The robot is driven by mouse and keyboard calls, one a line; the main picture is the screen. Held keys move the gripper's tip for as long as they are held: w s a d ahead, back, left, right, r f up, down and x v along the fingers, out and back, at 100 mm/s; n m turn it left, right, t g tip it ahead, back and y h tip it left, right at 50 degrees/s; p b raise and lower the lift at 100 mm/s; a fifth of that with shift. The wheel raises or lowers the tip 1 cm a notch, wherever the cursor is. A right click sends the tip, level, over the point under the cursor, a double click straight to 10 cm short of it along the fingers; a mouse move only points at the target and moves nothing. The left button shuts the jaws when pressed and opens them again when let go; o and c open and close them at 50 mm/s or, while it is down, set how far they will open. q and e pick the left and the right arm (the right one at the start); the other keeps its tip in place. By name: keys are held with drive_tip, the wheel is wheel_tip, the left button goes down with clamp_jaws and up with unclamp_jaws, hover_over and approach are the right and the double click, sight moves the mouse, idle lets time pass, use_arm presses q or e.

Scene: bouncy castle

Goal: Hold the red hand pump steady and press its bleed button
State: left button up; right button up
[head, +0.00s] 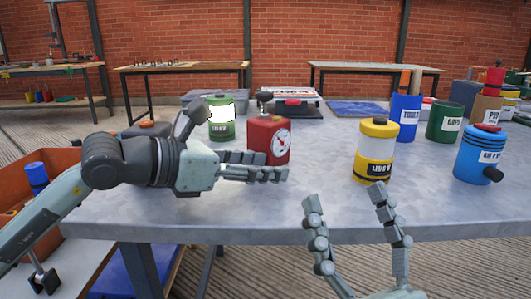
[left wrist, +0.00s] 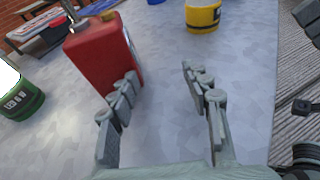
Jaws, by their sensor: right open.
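The red hand pump (head: 268,141) stands upright on the grey table, with a white dial on its front and a dark fitting on top. I cannot make out its bleed button. My left gripper (head: 280,174) is low in front of the pump, its fingers pointing right. In the left wrist view the pump (left wrist: 96,55) is beside and beyond the left finger, outside the empty gap of the open left gripper (left wrist: 159,76). I cannot tell whether that finger touches it. My right gripper (head: 345,198) is open and empty near the table's front edge, right of the pump.
A green lantern-like can (head: 221,131) stands left of the pump. A yellow can (head: 375,152) stands right of it, with a blue canister (head: 481,155) farther right. A black-and-red item (head: 292,108) is behind. The table's front middle (head: 275,211) is clear.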

use_arm(q)
clamp_jaws()
drive_tip(key=o, duration=0.6)
unclamp_jaws()
use_arm(e)
drive_tip(key=shift+o, duration=0.2)
